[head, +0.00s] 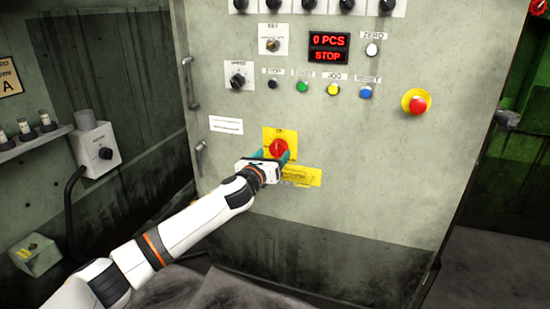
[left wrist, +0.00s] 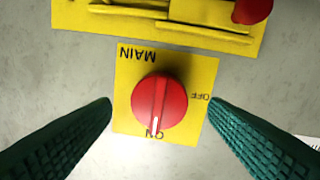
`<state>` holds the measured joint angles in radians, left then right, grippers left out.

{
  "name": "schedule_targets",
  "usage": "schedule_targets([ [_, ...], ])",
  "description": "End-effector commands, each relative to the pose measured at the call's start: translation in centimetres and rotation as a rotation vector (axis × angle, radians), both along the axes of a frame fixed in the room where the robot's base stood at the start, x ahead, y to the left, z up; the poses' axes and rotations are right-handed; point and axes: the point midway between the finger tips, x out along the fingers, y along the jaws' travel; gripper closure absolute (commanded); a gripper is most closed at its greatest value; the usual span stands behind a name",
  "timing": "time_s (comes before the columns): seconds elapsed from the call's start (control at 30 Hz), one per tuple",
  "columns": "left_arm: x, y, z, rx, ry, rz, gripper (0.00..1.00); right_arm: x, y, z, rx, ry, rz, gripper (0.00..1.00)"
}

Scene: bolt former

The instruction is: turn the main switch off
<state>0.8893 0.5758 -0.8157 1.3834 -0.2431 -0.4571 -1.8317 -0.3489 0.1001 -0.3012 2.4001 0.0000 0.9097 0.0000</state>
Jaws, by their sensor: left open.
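The main switch is a round red knob (head: 279,148) on a yellow plate (head: 270,134) low on the front of the grey cabinet. In the left wrist view the knob (left wrist: 159,101) has a white mark pointing at the ON label, at the bottom of the picture. The OFF label (left wrist: 200,97) is to its right, and MAIN (left wrist: 138,54) reads upside down above. My left gripper (head: 269,156) is open in front of the switch. Its green fingers stand either side of the knob, with visible gaps. My right gripper is out of view.
Above are buttons, a red display (head: 328,47) reading "0 PCS STOP", and an emergency stop (head: 417,103) at the right. Cabinet handles (head: 189,83) line the left edge. A grey switch box (head: 96,150) stands farther left.

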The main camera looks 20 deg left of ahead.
Motion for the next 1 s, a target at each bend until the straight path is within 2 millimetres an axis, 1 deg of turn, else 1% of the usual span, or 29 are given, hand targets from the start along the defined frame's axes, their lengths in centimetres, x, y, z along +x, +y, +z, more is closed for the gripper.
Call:
schedule_targets([
  [0.03,0.7,-0.1,-0.2,-0.002,0.000,0.001,0.31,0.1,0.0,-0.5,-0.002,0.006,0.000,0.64],
  [0.1,1.5,-0.2,-0.2,-0.003,0.000,0.001,0.31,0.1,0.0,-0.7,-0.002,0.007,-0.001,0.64],
  [0.2,2.1,-0.2,-0.1,-0.001,0.000,0.000,0.31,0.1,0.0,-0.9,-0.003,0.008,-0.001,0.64],
  [0.33,2.5,-0.3,-0.1,-0.001,0.001,0.000,0.31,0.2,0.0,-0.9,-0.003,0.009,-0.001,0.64],
  [0.57,2.5,-0.3,0.0,-0.001,0.001,0.000,0.31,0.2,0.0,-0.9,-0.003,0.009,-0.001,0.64],
  [0.67,2.5,-0.3,0.0,-0.001,0.001,0.000,0.45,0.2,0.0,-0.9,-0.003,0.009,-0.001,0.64],
  [0.83,2.5,-0.3,-0.1,-0.001,0.001,0.000,0.73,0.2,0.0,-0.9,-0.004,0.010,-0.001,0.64],
  [0.87,2.5,-0.3,-0.1,-0.001,0.001,0.000,0.75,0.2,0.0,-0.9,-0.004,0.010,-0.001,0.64],
  [1.0,2.5,-0.3,0.0,-0.008,0.002,0.000,0.75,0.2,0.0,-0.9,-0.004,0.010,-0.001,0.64],
])
